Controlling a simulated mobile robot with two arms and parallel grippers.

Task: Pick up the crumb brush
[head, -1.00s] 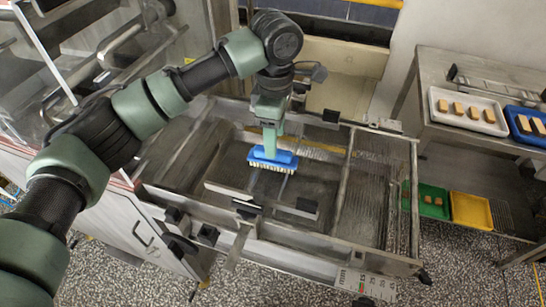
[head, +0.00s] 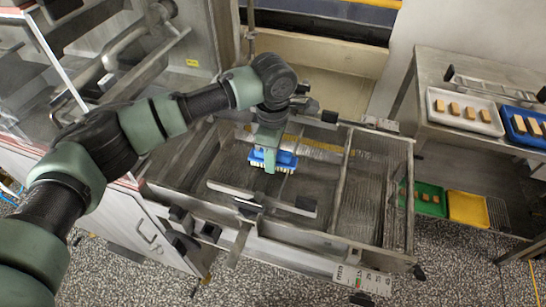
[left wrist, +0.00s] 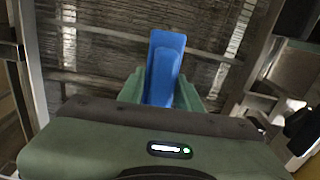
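The crumb brush (head: 286,161) is a blue block with pale bristles, standing bristles down over the middle of the mesh bed. My left gripper (head: 269,158) is down at the brush, one green finger in front of its blue body. In the left wrist view the brush (left wrist: 166,50) shows its blue top and raised grip between the two green fingers (left wrist: 163,92). The fingers stand apart, one on each side of the grip, close to it. Any contact is too small to make out. My right gripper is in no view.
A metal frame (head: 375,262) rings the mesh bed, with a loose bar (head: 262,199) in front of the brush. At right, a steel table (head: 440,65) bears a white tray (head: 437,112) and a blue tray (head: 512,133). Green (head: 430,208) and yellow (head: 468,208) trays lie lower.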

